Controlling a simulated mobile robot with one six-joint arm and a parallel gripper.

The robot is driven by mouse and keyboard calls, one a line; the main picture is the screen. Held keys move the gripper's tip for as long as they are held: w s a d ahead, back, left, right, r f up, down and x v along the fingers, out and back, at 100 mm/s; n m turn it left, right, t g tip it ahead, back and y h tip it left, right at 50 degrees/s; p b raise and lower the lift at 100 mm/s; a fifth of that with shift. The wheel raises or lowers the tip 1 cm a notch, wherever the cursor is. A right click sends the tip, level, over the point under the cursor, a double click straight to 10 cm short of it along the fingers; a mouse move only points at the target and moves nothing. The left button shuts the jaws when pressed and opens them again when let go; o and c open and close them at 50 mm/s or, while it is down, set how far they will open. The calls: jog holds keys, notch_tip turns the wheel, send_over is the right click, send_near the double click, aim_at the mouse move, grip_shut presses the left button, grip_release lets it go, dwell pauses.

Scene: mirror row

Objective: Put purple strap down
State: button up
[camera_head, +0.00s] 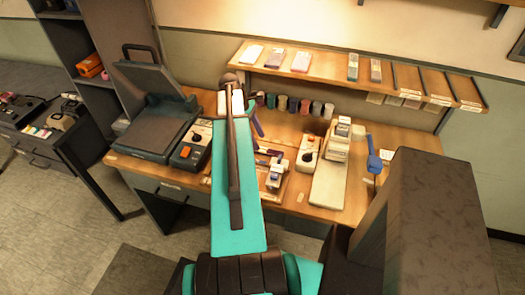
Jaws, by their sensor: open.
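My gripper (231,98) is at the back of the desk, seen from behind past my teal arm. Its two pale fingers are apart, and I see nothing held between them. A thin purple strip (257,124), which looks like the strap, is just right of the gripper and slants down toward the desk. I cannot tell whether it touches a finger. Another dark purple piece (269,152) lies on the desk farther forward. My arm hides part of the desk beside them.
The wooden desk (390,140) holds a heat press (150,120) at left, a control box (192,145), a white device (330,175) and a blue scoop-like tool (374,160). Several small rolls (293,104) stand at the back under a wall shelf (325,66).

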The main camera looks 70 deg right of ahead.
aim_at(263, 150)
jog(key=shift+a+p+x, duration=0.2)
jog(key=shift+p+x, duration=0.35)
jog(key=shift+x, duration=1.55)
jog(key=c, duration=1.3)
jog(key=shift+o, duration=0.2)
jog(key=shift+r, duration=0.1)
notch_tip(263, 150, up, 10)
jog(key=b, duration=0.2)
